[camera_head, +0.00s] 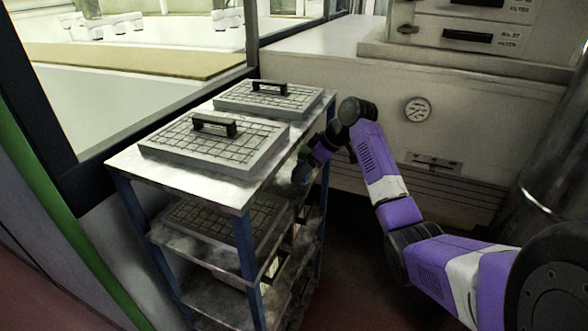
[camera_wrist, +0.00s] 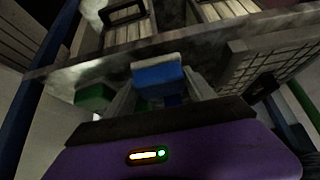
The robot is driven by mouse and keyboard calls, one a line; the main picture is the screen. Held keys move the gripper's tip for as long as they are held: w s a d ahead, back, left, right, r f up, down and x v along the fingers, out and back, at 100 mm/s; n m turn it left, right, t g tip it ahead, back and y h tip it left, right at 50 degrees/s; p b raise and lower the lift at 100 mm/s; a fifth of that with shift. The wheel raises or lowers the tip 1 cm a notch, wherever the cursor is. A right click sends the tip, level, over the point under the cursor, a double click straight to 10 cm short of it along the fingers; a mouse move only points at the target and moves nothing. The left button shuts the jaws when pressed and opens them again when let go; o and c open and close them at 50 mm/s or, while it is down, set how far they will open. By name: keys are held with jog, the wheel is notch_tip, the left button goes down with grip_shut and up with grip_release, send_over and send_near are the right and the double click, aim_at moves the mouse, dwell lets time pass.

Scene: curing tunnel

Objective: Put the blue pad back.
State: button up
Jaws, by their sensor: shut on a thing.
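A green block (camera_wrist: 95,97) shows just left of the fingers. In the head view my arm's end is at the right side of the shelf rack (camera_head: 247,245), a little below its top. The fingers and the blue pad cannot be made out there.
Two gridded trays with black handles, a nearer one (camera_head: 215,147) and a farther one (camera_head: 268,100), lie on the rack top. Another gridded tray (camera_head: 225,222) is on a lower shelf. A white cabinet with a gauge (camera_head: 418,109) stands behind, and a metal pipe (camera_head: 540,185) at the right.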

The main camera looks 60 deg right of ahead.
aim_at(299, 166)
jog(key=w, duration=0.3)
jog(key=shift+w+a+r+p, duration=0.1)
jog(key=shift+a+r+p, duration=0.05)
jog(key=shift+p, duration=0.15)
jog(key=shift+f, duration=0.85)
jog(key=shift+f, duration=0.1)
jog(key=o, duration=1.4)
